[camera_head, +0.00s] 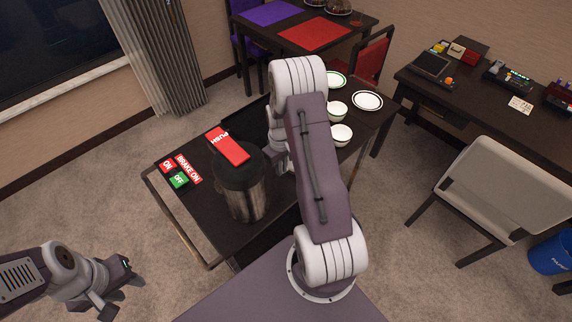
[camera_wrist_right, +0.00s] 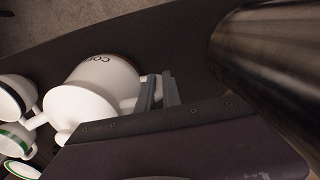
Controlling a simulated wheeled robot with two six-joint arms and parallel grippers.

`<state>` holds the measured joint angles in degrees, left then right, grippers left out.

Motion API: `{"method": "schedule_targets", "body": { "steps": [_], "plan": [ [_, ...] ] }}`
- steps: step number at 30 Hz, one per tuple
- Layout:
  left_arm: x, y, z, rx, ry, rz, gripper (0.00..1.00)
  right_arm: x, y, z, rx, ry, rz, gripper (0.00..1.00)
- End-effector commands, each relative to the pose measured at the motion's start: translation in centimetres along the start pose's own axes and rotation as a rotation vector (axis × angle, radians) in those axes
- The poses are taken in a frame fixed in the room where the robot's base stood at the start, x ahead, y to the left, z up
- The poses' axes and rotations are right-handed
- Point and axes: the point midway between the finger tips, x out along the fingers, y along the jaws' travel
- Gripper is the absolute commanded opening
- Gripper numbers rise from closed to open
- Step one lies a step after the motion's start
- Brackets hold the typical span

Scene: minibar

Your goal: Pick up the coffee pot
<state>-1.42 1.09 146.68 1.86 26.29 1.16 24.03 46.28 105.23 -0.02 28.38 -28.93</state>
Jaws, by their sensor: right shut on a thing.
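The white coffee pot (camera_wrist_right: 85,95), with dark lettering beginning "CO", shows in the right wrist view on the dark cart top. My right gripper (camera_wrist_right: 159,92) is shut on its handle, at the pot's right side. In the head view my right arm hides most of this gripper and the pot. My left gripper (camera_head: 127,296) is at the lower left of the head view, open and empty, away from the cart.
A large metal dispenser (camera_head: 247,195) with a red PUSH lid stands close to my right gripper. White bowls (camera_head: 341,134) and plates (camera_head: 367,101) sit farther back on the cart (camera_head: 205,215). A grey chair (camera_head: 510,180) stands right.

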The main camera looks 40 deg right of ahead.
Motion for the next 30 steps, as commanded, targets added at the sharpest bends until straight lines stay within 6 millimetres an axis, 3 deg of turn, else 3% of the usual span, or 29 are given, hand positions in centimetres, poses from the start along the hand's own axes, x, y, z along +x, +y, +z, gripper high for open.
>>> {"method": "schedule_targets", "body": {
  "steps": [13,30],
  "plan": [
    [0.2,0.0,0.0,0.000,0.000,0.000,0.36,-3.9,0.0,-0.1,0.000,0.003,0.002,0.00],
    [0.7,0.0,0.1,0.000,0.000,0.000,0.36,-8.1,0.3,6.9,0.002,0.002,0.002,0.00]
  ]
}}
